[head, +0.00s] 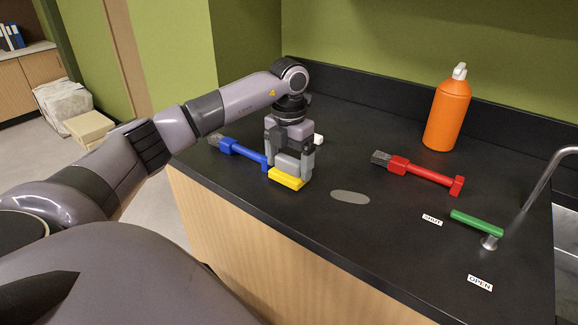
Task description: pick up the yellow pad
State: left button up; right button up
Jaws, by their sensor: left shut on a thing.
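The yellow pad (287,178) is at the left part of the dark counter, near its front edge. It is the yellow lower layer of a block with a grey upper part. My left gripper (289,168) points straight down over it, with its fingers on either side of the grey part, shut on it. Whether the pad touches the counter or is slightly above it, I cannot tell. My right gripper is not in view.
A blue-handled tool (240,151) lies just left of the gripper, partly hidden behind it. A red tool (418,172), an orange bottle (447,113), a grey oval (350,197) and a green lever (477,223) with SHUT (432,220) and OPEN (480,283) labels are to the right. A faucet (548,180) stands at far right.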

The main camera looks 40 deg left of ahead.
aim_at(290, 158)
pick_arm(q)
notch_tip(290, 158, up, 8)
jog(key=shift+f, duration=0.1)
notch_tip(290, 158, up, 11)
jog(key=p, duration=0.3)
jog(key=shift+p, duration=0.35)
jog(key=shift+o, duration=0.6)
